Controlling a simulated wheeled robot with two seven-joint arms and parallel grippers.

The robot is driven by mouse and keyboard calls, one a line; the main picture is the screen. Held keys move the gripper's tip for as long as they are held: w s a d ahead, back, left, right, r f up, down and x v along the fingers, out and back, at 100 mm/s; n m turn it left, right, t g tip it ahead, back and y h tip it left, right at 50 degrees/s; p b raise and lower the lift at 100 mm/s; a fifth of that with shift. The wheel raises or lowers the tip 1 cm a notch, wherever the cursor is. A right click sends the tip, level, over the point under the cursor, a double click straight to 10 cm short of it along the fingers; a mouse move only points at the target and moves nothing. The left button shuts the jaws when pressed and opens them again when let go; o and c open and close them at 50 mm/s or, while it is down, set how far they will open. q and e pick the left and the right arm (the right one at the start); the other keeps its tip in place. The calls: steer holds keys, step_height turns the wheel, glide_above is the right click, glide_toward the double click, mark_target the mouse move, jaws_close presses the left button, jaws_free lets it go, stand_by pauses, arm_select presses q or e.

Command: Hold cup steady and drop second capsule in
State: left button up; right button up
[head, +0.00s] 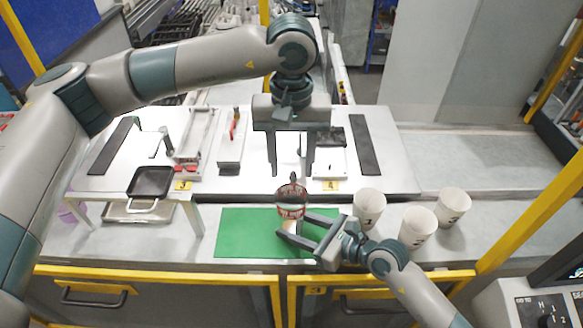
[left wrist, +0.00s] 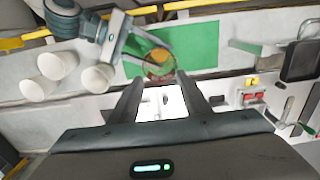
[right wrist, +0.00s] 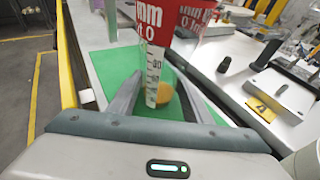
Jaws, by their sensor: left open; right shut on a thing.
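A clear cup with red print (head: 291,203) is upright over the green mat (head: 240,232). My right gripper (head: 294,222) is shut on it; in the right wrist view its red print (right wrist: 172,18) and a white scale show between the fingers. An orange-yellow round thing (right wrist: 168,93) shows at the cup's lower part; I cannot tell whether it is inside or behind. My left gripper (head: 291,170) is open and points down just beyond and above the cup. It holds nothing. The left wrist view shows the cup (left wrist: 159,60) past its fingertips. I cannot make out a capsule for sure.
White numbered cups (head: 369,206) (head: 417,228) (head: 453,208) stand to the right. A small dark thing (head: 293,178) is behind the cup. A black tray (head: 151,181) sits on a low stand at left. The mat's left part is clear.

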arm_select(q)
steer(key=shift+r, duration=0.55)
arm_select(e)
steer(key=o, duration=1.3)
steer(key=shift+c, duration=0.2)
steer(key=v, duration=1.2)
steer(key=shift+r, duration=0.1)
steer(key=shift+s, duration=0.1)
